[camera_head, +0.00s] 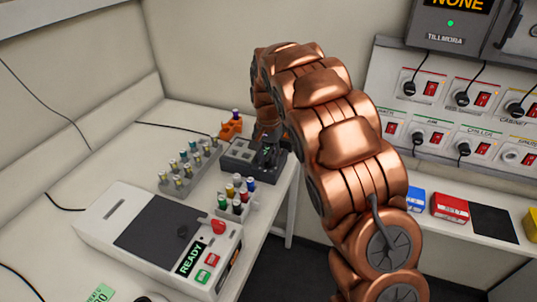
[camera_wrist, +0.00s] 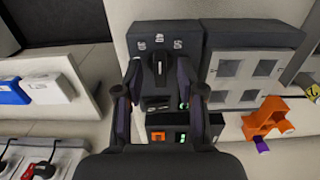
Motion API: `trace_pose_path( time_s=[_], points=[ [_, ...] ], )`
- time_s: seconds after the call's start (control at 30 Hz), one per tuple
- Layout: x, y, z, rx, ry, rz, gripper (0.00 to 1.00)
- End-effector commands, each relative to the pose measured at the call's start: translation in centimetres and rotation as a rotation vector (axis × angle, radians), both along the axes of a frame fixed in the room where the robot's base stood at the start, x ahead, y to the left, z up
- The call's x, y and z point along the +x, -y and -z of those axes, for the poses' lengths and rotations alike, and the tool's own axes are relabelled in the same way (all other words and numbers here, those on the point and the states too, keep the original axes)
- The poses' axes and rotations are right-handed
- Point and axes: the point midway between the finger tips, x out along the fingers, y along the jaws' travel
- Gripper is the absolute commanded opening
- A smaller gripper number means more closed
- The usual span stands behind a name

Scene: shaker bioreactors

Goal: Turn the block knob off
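The dark grey block unit (camera_head: 237,157) stands on the white bench in the head view, and my gripper (camera_head: 268,146) is down at its right end. In the wrist view the unit's dark panel (camera_wrist: 198,34) carries a black knob (camera_wrist: 160,66) with a pale pointer line and small white marks above it. My gripper (camera_wrist: 160,78) is open, one finger on each side of the knob, with visible gaps between. Below, a small panel shows an orange square (camera_wrist: 157,137) and a green display (camera_wrist: 183,137). Whether the fingertips are level with the knob I cannot tell.
The head view shows a vial rack (camera_head: 187,172), a second vial rack (camera_head: 238,205), and a white machine reading READY (camera_head: 120,218). Wall sockets (camera_head: 425,130) are at right.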

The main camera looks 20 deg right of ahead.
Motion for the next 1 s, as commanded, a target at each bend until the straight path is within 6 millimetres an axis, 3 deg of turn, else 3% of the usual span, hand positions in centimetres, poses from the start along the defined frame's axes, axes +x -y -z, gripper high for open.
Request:
trace_pose_path(
  time_s=[0.27, 0.63, 1.0],
  points=[
    [0.01, -0.02, 0.07, 0.0, 0.001, -0.001, 0.39],
    [0.02, -0.01, 0.04, 0.0, 0.001, -0.001, 0.0],
    [0.05, -0.01, 0.09, 0.0, 0.002, -0.008, 0.0]
  ],
)
